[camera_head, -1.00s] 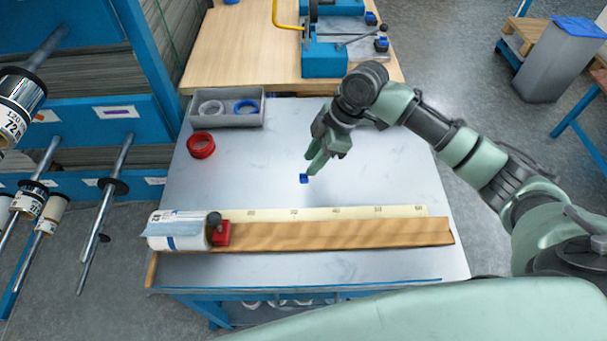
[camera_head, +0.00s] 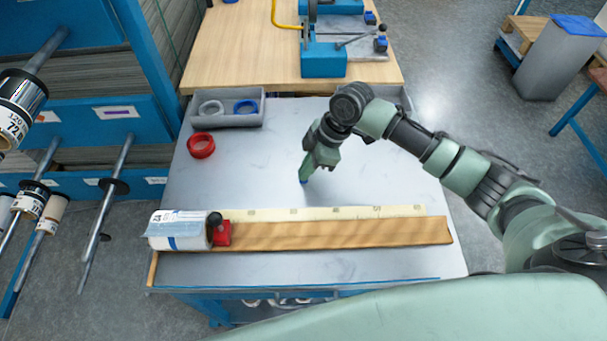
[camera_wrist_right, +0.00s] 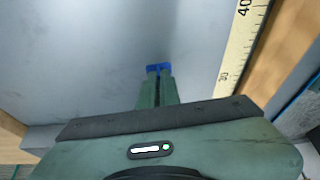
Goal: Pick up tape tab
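The tape tab (camera_head: 304,182) is a small blue piece on the grey tabletop, behind the wooden strip. My right gripper (camera_head: 305,180) points down at it, and its fingertips cover much of the tab. In the right wrist view, the tab (camera_wrist_right: 158,67) shows at the tips of the two green fingers, with some blue between them. The fingers of the right gripper (camera_wrist_right: 158,74) are close together, shut on the tab at the table surface. My left gripper is not in view.
A wooden strip with a scale (camera_head: 340,233) crosses the table's front. A white roll (camera_head: 177,231) and red block (camera_head: 222,234) sit at its left end. A red ring (camera_head: 201,145) and grey tray (camera_head: 228,108) are at the back left. The table's right side is clear.

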